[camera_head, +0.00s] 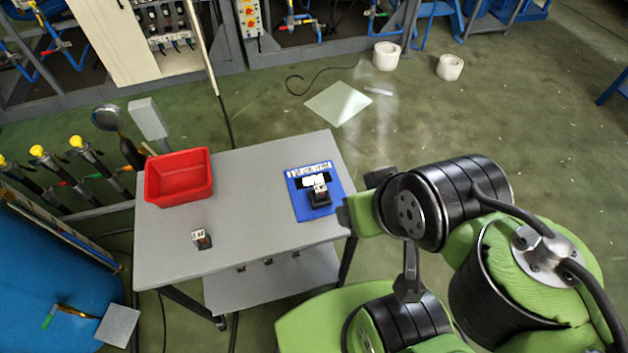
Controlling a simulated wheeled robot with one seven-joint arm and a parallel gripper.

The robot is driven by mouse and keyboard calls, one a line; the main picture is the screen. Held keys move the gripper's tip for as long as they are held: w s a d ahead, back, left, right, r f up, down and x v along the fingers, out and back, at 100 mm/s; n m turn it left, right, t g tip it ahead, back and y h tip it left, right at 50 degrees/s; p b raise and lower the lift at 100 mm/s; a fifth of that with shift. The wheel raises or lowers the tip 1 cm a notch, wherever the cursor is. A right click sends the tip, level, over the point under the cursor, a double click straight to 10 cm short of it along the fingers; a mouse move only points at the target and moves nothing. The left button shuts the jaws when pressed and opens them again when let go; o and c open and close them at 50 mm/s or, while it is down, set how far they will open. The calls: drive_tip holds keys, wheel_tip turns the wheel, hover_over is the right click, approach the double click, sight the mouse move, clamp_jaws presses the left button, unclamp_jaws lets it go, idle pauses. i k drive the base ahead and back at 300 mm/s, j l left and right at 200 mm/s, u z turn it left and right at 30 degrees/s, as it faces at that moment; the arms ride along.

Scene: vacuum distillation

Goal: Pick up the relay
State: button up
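A small dark relay-like block (202,240) with a pale, marked top stands upright on the grey table (250,239), near its front left. A second dark block (319,195) with a pale top sits on a blue board (304,209) at the table's right side, with white parts behind it. I cannot tell which block the task means. My green and black arm is at the right, its near end beside the table's right edge. Dark parts show at that end, but I cannot make out fingertips or their opening. Nothing held is visible, and both blocks stand apart from my arm.
A red bin (179,178) stands at the table's back left. The table's middle is clear. Yellow-topped valves (76,142) stand left of the table. White rolls (450,67) and a pale sheet (338,104) lie on the floor behind.

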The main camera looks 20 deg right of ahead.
sight(320, 191)
drive_tip(key=j+u, duration=0.1)
drive_tip(key=j, duration=0.55)
drive_tip(key=i+j+u, duration=0.1)
drive_tip(key=j, duration=0.55)
